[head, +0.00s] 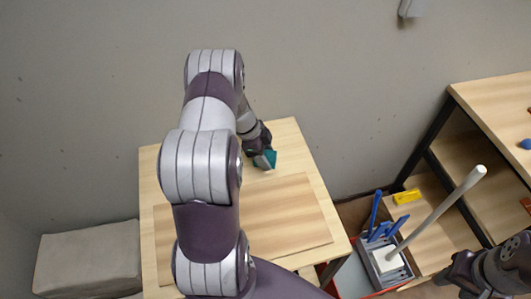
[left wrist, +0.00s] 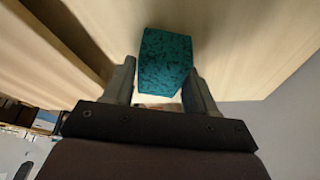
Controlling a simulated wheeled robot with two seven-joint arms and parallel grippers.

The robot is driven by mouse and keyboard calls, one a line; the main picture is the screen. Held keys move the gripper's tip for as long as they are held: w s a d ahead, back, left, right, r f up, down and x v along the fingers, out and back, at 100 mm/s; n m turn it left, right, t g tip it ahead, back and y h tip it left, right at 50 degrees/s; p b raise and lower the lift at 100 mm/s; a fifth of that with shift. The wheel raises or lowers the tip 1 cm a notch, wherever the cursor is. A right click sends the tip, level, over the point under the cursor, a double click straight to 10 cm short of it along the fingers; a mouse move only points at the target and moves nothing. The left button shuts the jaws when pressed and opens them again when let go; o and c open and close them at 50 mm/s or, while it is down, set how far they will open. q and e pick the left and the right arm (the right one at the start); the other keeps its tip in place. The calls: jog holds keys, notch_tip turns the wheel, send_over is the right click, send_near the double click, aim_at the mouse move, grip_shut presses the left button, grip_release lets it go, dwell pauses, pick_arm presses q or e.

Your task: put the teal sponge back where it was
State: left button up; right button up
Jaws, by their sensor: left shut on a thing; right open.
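The teal sponge (head: 272,157) is at the far part of the pale wooden table (head: 285,138), behind a flat wooden board. My left gripper (head: 263,160) is shut on it. In the left wrist view the speckled teal sponge (left wrist: 165,58) sits between the two fingers of the left gripper (left wrist: 158,85), with pale wood behind it. I cannot tell whether the sponge touches the tabletop. My right gripper (head: 447,276) is open and empty at the lower right. My left arm hides part of the table and board.
The board (head: 285,220) covers much of the table's front. A grey block (head: 85,260) stands left of the table. To the right are a grey caddy (head: 390,270) with blue-handled tools, a pale rod (head: 440,208), a yellow item (head: 406,197) and a wooden shelf unit (head: 490,98).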

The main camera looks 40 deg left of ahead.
pick_arm(q)
jog(key=shift+f, duration=0.2)
jog(key=o, duration=0.9)
jog(key=shift+d+r, duration=0.1)
jog(key=shift+o, duration=0.2)
jog(key=shift+r, duration=0.35)
jog(key=b+v, duration=0.2)
jog(key=v, duration=0.9)
jog(key=s+d+r+n+y, duration=0.1)
jog(key=s+d+n, duration=0.4)
jog(key=d, duration=0.5)
jog(key=s+d+r+n+y, duration=0.2)
jog(key=s+d+n, duration=0.3)
jog(key=d, duration=0.5)
jog(key=shift+s+d+n+g+y, duration=0.25)
jog(key=shift+n+g+y, duration=0.2)
jog(key=shift+n, duration=0.55)
